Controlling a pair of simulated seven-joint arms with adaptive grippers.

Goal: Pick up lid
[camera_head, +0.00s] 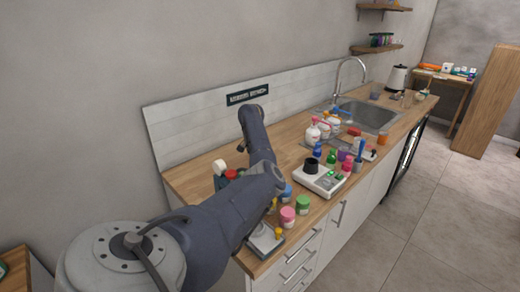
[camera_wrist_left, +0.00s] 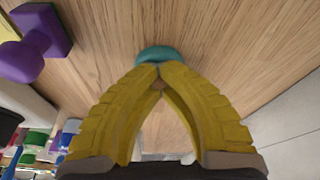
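In the left wrist view my left gripper (camera_wrist_left: 158,70) has yellow ribbed fingers that converge until their tips meet. A rounded teal thing (camera_wrist_left: 157,53), perhaps the lid, lies at the tips, partly hidden behind them. No part of it shows clearly between the fingers, and I cannot tell whether they touch it. In the head view my dark arm reaches over the near end of the counter, and its gripper is not visible there. My right gripper is in neither view.
A purple knobbed piece (camera_wrist_left: 35,47) lies at upper left in the wrist view. On the wooden counter (camera_head: 290,160) stand a white device (camera_head: 318,180), a pink jar (camera_head: 287,216), a green jar (camera_head: 302,204) and a white bottle (camera_head: 312,132). A sink (camera_head: 368,116) is farther back.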

